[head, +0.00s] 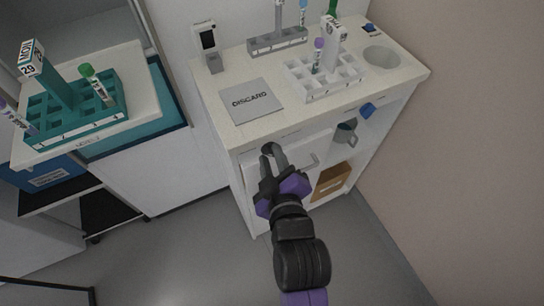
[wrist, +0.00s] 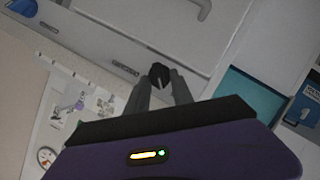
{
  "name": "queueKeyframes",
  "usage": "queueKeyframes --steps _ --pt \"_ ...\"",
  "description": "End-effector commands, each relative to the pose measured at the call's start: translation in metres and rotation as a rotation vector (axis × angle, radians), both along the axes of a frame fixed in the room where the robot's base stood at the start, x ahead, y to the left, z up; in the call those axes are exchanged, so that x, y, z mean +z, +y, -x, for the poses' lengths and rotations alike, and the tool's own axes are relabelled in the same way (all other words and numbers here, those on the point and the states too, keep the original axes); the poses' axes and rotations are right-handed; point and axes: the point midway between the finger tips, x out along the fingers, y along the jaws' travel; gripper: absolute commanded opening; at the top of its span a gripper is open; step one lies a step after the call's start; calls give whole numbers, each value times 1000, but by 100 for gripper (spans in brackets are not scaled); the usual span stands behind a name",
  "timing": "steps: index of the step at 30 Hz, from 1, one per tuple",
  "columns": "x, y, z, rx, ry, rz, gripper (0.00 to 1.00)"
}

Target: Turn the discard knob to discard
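A dark round knob (wrist: 159,74) sits on the white front panel of the bench, beside a small label (wrist: 125,68) too blurred to read. It has a thin pale pointer line. My gripper (wrist: 161,82) reaches the knob with its fingers apart, one on each side of it. I cannot tell whether they touch it. In the head view my gripper (head: 271,152) is at the bench's front edge, and its fingers partly cover the knob. A grey plate marked DISCARD (head: 251,101) lies on the bench top above.
A white tube rack (head: 325,78) and a grey rack (head: 277,41) stand on the bench. A teal rack (head: 75,110) stands at left. The floor in front is clear.

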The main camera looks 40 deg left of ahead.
Motion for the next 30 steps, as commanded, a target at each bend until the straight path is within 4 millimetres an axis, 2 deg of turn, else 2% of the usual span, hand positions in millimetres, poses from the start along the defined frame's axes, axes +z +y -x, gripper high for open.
queueKeyframes --steps 1,3,4,17,23,30 --pt "0 0 0 0 0 0 16" --pt "0 0 0 0 0 0 2" --pt "0 0 0 0 0 0 0" --pt "2 -1 -1 0 37 -15 0" --pt "3 -1 -2 -2 136 -55 0" --pt "5 -3 -5 -3 330 -136 0"
